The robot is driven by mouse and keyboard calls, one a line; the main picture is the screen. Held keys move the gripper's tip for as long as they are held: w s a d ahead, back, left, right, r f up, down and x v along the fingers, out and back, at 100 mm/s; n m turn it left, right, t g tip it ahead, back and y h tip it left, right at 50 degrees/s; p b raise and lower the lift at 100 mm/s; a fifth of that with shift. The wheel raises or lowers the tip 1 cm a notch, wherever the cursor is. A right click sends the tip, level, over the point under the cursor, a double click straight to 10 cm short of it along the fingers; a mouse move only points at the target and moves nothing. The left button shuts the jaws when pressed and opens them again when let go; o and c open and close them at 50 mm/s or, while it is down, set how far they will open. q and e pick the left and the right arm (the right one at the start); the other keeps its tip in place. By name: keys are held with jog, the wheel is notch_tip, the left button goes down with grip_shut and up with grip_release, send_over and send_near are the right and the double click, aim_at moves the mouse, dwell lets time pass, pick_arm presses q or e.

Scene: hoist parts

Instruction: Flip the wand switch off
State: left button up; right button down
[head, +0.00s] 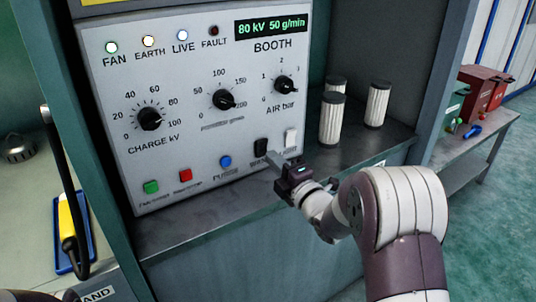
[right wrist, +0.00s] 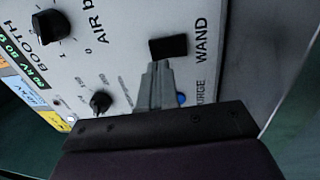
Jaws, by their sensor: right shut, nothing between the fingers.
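The wand switch (head: 260,147) is a black rocker low on the right of the white control panel (head: 190,125). In the right wrist view the black rocker (right wrist: 168,47) sits beside the word WAND. My right gripper (head: 273,158) is shut and empty, its fingertips close to the lower edge of the switch. In the right wrist view the closed fingertips (right wrist: 155,68) point at the panel just short of the rocker; I cannot tell whether they touch it. The gripper partly covers the label below the switch in the head view. My left gripper does not show.
Pale filter cartridges (head: 332,118) stand on the ledge to the right. A yellow object (head: 72,225) lies in a blue tray at far left.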

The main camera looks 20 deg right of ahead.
aim_at(261, 146)
jog(key=shift+x, duration=1.7)
